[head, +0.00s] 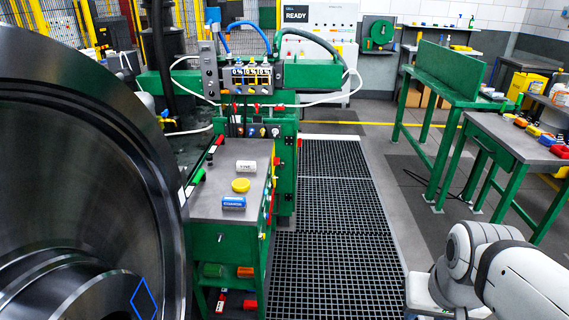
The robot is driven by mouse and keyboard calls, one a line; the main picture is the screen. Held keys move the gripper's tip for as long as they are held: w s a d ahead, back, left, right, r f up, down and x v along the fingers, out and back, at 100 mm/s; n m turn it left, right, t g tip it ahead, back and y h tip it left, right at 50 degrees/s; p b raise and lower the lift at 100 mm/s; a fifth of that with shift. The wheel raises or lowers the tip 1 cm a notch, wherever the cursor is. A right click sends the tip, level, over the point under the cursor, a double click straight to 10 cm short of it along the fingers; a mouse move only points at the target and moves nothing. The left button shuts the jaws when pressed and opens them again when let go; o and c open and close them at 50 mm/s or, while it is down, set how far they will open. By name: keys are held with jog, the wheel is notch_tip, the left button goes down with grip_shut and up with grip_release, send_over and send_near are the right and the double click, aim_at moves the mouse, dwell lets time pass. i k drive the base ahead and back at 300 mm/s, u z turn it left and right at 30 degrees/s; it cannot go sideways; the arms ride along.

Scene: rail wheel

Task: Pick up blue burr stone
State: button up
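A small blue block with pale lettering (233,202) lies near the front edge of the grey top of a green cabinet (205,207), left of the picture's middle. It looks like the blue burr stone, but the lettering is too small to read. A yellow round piece (241,185) lies just behind it, and a white labelled cylinder (246,166) lies further back. My white arm shows at the lower right, well apart from the cabinet. My gripper is out of view.
A large steel wheel (60,150) fills the left side, close to the cabinet. A dark grating walkway (330,235) right of the cabinet is clear. A green-legged table (500,135) at the right bears several small coloured items, and a green bench (440,95) stands behind it.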

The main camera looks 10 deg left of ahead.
aim_at(231, 203)
jog(key=u, duration=0.4)
jog(key=i, duration=1.25)
jog(key=u, duration=1.35)
jog(key=i, duration=0.6)
jog(key=u, duration=0.15)
jog(key=k, duration=0.7)
jog(key=u, duration=0.2)
jog(key=i, duration=0.7)
jog(key=z, duration=0.05)
